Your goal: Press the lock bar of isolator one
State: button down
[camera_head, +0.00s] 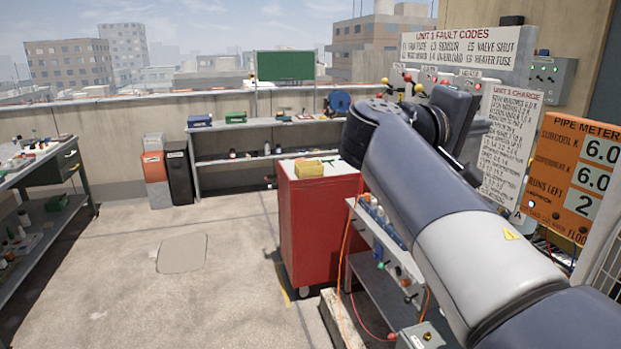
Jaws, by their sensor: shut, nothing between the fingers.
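My arm reaches up from the lower right, and its dark wrist end covers part of the back wall. I cannot make out my gripper's fingers; they are hidden behind or beyond the wrist. Just past the wrist, small boxes with white labels (430,73) sit in a row under the fault codes board. Small red and yellow knobs (407,78) show beside them. I cannot read which box is isolator one, and no lock bar can be made out.
A red cabinet (312,225) with a yellow box (309,169) on top stands left of my arm. A grey cart (365,262) with cables stands beside it. A grey box (550,78) is on the wall at right.

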aim_at(386, 80)
jog(key=i+j+u, duration=0.1)
jog(key=i+u, duration=0.35)
jog(key=i, duration=1.2)
jog(key=i+j+z, duration=0.1)
jog(key=i+z, duration=0.2)
jog(key=i, duration=0.25)
jog(key=i+j+z, duration=0.35)
jog(key=i, duration=0.15)
jog(key=i+j+z, duration=0.3)
jog(key=i, duration=0.2)
jog(key=i+j+z, duration=0.25)
jog(key=z, duration=0.15)
jog(key=i+j+z, duration=0.4)
jog(key=k, duration=0.1)
